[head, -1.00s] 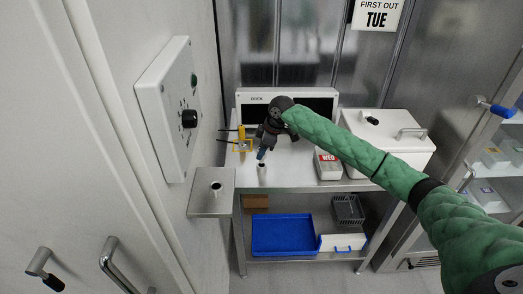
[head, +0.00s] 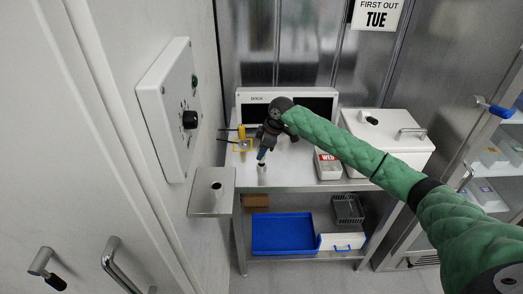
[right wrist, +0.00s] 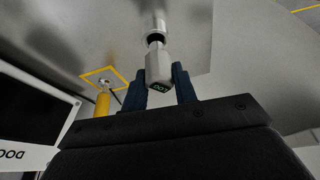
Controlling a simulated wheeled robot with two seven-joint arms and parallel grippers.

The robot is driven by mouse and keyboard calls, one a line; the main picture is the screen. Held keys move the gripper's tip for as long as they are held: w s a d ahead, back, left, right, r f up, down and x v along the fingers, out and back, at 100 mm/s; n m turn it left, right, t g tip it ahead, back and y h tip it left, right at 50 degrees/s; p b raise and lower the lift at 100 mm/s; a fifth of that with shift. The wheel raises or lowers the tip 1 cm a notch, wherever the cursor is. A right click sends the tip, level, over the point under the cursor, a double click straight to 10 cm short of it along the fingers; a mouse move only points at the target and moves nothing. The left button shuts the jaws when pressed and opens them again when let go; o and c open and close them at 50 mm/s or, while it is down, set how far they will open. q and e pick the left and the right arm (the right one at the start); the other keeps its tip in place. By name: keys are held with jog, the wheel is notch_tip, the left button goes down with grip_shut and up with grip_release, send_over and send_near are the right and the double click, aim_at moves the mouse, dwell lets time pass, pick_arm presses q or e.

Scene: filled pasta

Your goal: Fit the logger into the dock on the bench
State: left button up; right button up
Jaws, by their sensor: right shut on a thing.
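The logger (right wrist: 158,68), a pale grey body with a small green-lit display, sits between the blue fingers of my right gripper (right wrist: 160,88) in the right wrist view. Its narrow end points away from the gripper to a dark ring and pale stem (right wrist: 152,16); whether they touch is unclear. In the head view my right gripper (head: 262,154) is low over the bench's front left, with a pale upright piece (head: 262,173) under its fingertips. A black panel labelled DOCK (head: 290,103) stands at the back of the bench (head: 300,178). My left gripper is out of view.
A yellow cylinder (head: 242,132) stands by a yellow-outlined square (right wrist: 103,77) left of the gripper. A steel wall shelf with a dark hole (head: 211,200) is at the left. A WED-labelled box (head: 328,165) and a white lidded box (head: 385,140) stand to the right.

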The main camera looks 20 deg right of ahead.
jog(key=shift+f, duration=1.6)
jog(key=shift+s+f, duration=0.2)
jog(key=shift+f, duration=0.2)
jog(key=shift+c, duration=0.3)
dwell(1.0)
jog(key=o, duration=1.1)
jog(key=shift+o, duration=0.2)
jog(key=shift+w+r, duration=0.1)
jog(key=shift+w, duration=0.05)
jog(key=shift+o, duration=1.2)
jog(key=shift+r, duration=0.1)
jog(key=shift+r, duration=0.2)
